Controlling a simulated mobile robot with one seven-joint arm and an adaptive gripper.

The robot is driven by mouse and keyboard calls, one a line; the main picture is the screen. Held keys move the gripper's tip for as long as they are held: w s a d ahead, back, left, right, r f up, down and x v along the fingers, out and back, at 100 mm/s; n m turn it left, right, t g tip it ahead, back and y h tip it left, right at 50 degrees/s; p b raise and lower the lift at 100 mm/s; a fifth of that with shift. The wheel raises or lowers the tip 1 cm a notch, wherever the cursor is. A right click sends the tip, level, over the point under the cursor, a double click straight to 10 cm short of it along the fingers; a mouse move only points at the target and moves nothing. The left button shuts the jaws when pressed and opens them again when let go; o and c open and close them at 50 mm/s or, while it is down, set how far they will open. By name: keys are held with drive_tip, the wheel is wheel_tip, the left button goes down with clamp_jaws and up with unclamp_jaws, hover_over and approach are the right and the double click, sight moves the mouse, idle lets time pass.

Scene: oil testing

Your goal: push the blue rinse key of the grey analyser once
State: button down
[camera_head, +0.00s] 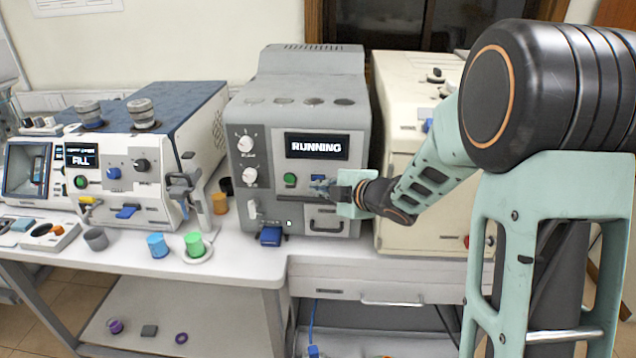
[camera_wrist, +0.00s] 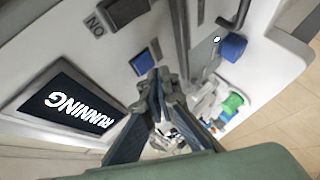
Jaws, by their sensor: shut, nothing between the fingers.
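The grey analyser (camera_head: 301,105) stands in the middle of the bench, its lit display (camera_head: 317,147) reading RUNNING. Its blue rinse key (camera_head: 318,178) lies below the display, to the right of a green button (camera_head: 290,180). In the wrist view the blue key (camera_wrist: 141,62) is a small rectangle just beside the fingertips. My gripper (camera_head: 327,187) is shut and empty, its tips close in front of the panel at the blue key. It also shows in the wrist view (camera_wrist: 157,76). I cannot tell whether the tips touch the key.
A blue block (camera_head: 271,236) sits at the analyser's lower left, and a drawer handle (camera_head: 326,226) lies below my gripper. A cream machine (camera_head: 412,85) stands close at right. A white instrument (camera_head: 130,185) and cups, blue (camera_head: 158,246) and green (camera_head: 194,243), are at left.

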drive_tip(key=shift+s, duration=0.15)
drive_tip(key=shift+s, duration=0.1)
drive_tip(key=s+b, duration=0.1)
drive_tip(key=s, duration=0.4)
drive_tip(key=shift+b, duration=0.35)
drive_tip(key=shift+w, duration=0.1)
idle(0.4)
